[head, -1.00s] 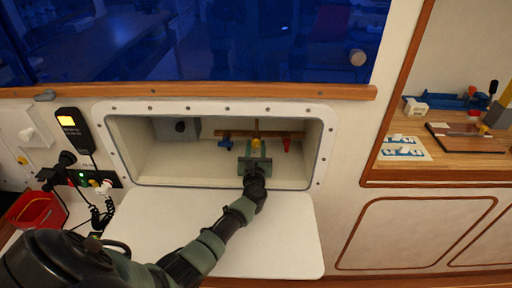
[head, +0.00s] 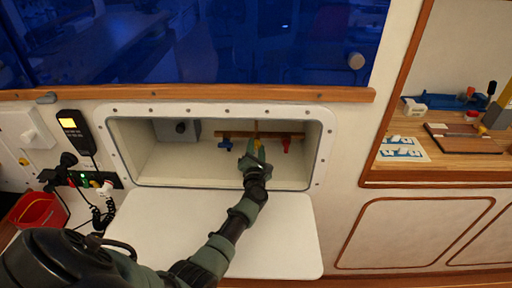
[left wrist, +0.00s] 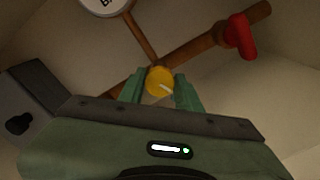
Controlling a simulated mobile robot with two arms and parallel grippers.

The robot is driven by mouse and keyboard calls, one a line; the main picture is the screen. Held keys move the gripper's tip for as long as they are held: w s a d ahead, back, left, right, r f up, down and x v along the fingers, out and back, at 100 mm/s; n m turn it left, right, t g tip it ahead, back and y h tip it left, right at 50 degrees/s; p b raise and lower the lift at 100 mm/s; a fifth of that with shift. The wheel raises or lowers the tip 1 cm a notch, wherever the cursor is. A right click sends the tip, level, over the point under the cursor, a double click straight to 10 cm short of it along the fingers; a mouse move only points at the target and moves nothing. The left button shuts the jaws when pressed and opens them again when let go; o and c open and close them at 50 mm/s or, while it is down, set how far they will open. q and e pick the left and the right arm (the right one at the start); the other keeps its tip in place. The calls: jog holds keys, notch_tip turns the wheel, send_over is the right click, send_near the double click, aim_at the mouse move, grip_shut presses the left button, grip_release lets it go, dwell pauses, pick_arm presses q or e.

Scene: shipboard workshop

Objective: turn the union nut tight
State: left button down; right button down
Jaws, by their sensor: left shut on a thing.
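The yellow union nut (left wrist: 160,80) sits on the brown pipe at the back of the wall recess, where a thin pipe branches off. A pale mark shows on its face. My left gripper (left wrist: 162,90) has one green finger on each side of the nut and is shut on it. In the head view my left gripper (head: 254,156) reaches into the recess, turned and tilted, and covers most of the nut. My right gripper is in neither view.
A red valve handle (head: 286,146) is right of the nut and a blue one (head: 225,144) left. A gauge (left wrist: 105,5) tops the thin pipe. A grey box (head: 178,130) stands at the recess's left. The recess rim (head: 322,150) surrounds my arm.

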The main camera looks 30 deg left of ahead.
pick_arm(q)
jog(key=m+p, duration=0.1)
jog(key=m, duration=0.3)
jog(key=shift+m, duration=0.3)
jog(key=shift+f+m+p, duration=0.1)
jog(key=shift+m+p, duration=0.2)
jog(key=shift+m, duration=1.7)
jog(key=c, duration=1)
grip_release()
jog(key=shift+d, duration=0.1)
jog(key=v, duration=0.7)
jog(key=shift+s+d, duration=0.15)
jog(key=shift+s, duration=0.2)
